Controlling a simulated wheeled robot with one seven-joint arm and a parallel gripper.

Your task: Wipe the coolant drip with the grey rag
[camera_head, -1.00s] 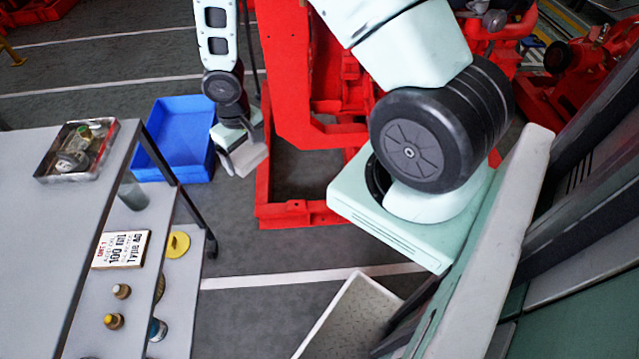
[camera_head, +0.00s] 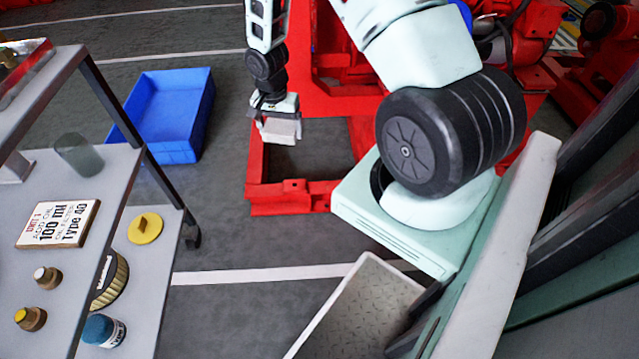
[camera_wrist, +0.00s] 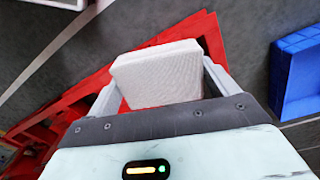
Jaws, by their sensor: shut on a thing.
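My gripper (camera_head: 279,118) is shut on the grey rag (camera_head: 281,131), a pale grey folded block. In the wrist view the rag (camera_wrist: 157,74) sits between the two fingers of my gripper (camera_wrist: 157,85). The gripper hangs in the air in front of the red pumpset frame (camera_head: 312,192), to the right of the blue crate. The rag looks apart from the floor and the frame. I cannot make out a coolant drip in these views.
A blue crate (camera_head: 163,152) stands on the floor left of my gripper. A grey shelf cart (camera_head: 85,180) at the left holds a sign card (camera_head: 58,224), a yellow cap (camera_head: 145,228), a blue-topped can (camera_head: 103,331) and small bottles. Grey floor lies open between cart and frame.

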